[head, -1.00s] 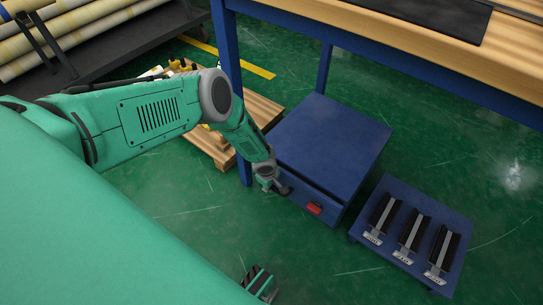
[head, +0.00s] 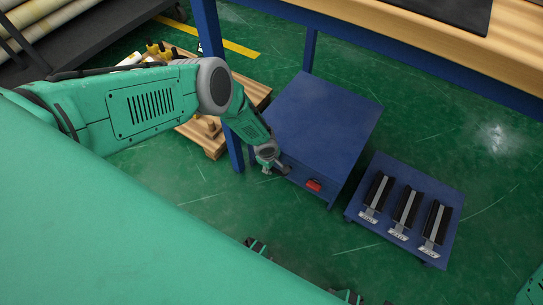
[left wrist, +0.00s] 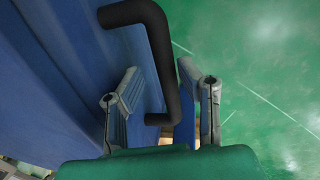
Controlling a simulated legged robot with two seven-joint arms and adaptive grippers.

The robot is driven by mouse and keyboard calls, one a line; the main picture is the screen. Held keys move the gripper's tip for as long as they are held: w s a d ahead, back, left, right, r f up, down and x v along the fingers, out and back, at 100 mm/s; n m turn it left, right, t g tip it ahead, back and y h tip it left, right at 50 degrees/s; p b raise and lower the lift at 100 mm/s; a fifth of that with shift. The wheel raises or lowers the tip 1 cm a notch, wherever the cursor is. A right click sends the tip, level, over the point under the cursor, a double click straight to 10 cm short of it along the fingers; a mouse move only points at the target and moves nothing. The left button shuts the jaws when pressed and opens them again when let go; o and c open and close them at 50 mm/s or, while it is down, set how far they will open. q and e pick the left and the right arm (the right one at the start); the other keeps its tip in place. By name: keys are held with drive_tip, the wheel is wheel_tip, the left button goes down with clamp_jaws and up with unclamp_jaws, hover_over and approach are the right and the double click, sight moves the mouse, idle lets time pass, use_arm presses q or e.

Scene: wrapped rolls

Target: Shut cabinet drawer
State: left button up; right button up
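The blue cabinet (head: 322,112) stands on the floor, partly under the table. Its drawer front (head: 300,177) faces me and has a red piece on it (head: 313,185). Whether the drawer stands out from the cabinet is hard to tell. My left gripper (head: 268,163) is at the left part of the drawer front. In the left wrist view, a black bent handle (left wrist: 170,60) on the blue front reaches between the spread fingers of my left gripper (left wrist: 163,95). A gap shows between the handle and the left finger.
A low blue stand (head: 410,195) with black labelled pieces is right of the cabinet. A blue table leg (head: 231,140) and a wooden pallet (head: 214,145) are close to my left arm. Open green floor (head: 200,200) lies in front.

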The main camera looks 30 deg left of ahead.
use_arm(q)
drive_tip(key=shift+w+a, duration=0.25)
drive_tip(key=shift+a, duration=0.25)
drive_tip(key=shift+d+r, duration=0.25)
drive_tip(key=shift+d, duration=0.25)
wheel_tip(320, 180, up, 11)
drive_tip(key=s+a, duration=0.1)
drive_tip(key=s, duration=0.1)
drive_tip(key=shift+s, duration=0.3)
drive_tip(key=shift+a+f, duration=0.1)
drive_tip(key=shift+a, duration=0.1)
use_arm(e)
drive_tip(key=shift+a, duration=0.2)
